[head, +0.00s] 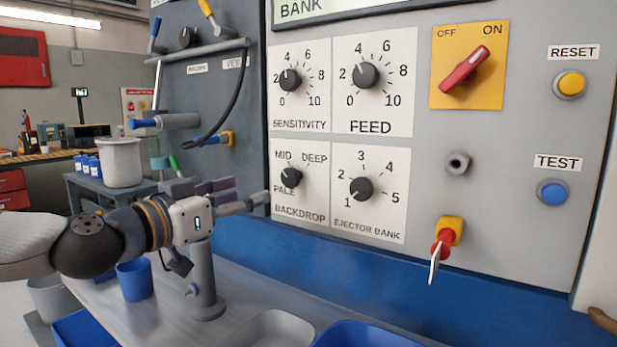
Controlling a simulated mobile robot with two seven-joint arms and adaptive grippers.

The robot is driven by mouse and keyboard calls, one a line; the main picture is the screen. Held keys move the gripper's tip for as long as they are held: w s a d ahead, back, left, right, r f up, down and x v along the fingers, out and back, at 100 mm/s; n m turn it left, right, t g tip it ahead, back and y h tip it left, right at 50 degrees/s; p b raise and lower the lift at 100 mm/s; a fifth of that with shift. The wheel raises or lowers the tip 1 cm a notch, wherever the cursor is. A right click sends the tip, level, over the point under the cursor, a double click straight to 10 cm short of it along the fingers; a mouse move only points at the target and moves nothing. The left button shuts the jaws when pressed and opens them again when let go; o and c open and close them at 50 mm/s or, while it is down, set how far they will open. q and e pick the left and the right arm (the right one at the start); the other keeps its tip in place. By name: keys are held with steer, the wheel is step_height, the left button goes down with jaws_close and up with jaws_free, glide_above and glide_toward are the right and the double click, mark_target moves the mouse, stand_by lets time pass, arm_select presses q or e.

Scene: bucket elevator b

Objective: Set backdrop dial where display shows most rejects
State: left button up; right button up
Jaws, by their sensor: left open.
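The backdrop dial (291,177) is a black knob on a white plate marked PALE, MID and DEEP. Its pointer looks turned up and left, around PALE to MID, but it is too small to tell exactly. The display (345,7) is cut off by the top edge; only the word BANK shows, and no reject figures are visible. My left gripper (250,194) is open and empty, with its fingers pointing right, just left of and slightly below the backdrop dial. It appears apart from the knob. My right gripper is not in view.
Sensitivity (290,80), feed (365,76) and ejector bank (361,189) dials surround the backdrop dial. A red switch (465,71), reset button (571,84), test button (552,193) and red key with tag (442,243) are to the right. A grey post (204,280) stands below my gripper.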

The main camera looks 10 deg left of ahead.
mark_target(288, 180)
arm_select(q)
steer(key=b+x, duration=0.1)
steer(key=x, duration=0.4)
steer(key=b+x, duration=0.1)
steer(key=x, duration=0.5)
steer(key=shift+f, duration=0.25)
steer(key=shift+w+d+r, duration=0.2)
steer(key=shift+w, duration=0.35)
steer(key=c, duration=1.2)
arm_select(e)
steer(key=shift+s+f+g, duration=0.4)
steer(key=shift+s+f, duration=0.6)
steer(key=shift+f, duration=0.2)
